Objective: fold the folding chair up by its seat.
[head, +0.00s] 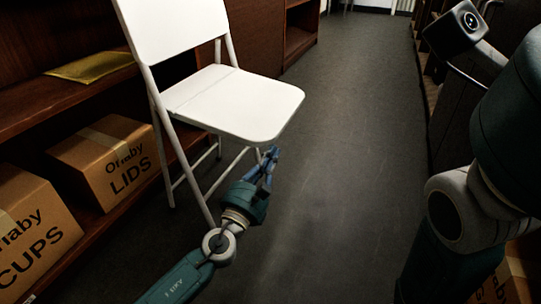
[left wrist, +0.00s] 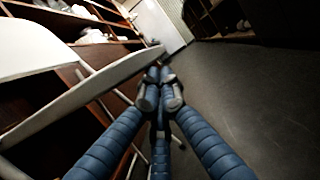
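The white folding chair stands unfolded at the left of the head view, its backrest (head: 172,28) upright and its seat (head: 235,100) down level. My left gripper (head: 271,156) is just below the seat's front edge, near its front corner. In the left wrist view the seat (left wrist: 85,98) shows as a pale slab left of and behind the fingers. There the blue fingers of my left gripper (left wrist: 159,75) converge, with their tips close together beside the seat's edge. I see nothing clearly held between them, and contact with the seat cannot be told. My right gripper is out of view.
A wooden shelf unit along the left holds cardboard boxes marked LIDS (head: 118,165) and CUPS (head: 35,240), and a yellow packet (head: 90,67). The chair stands close against it. The grey floor (head: 345,130) right of the chair is clear. My right arm fills the right side.

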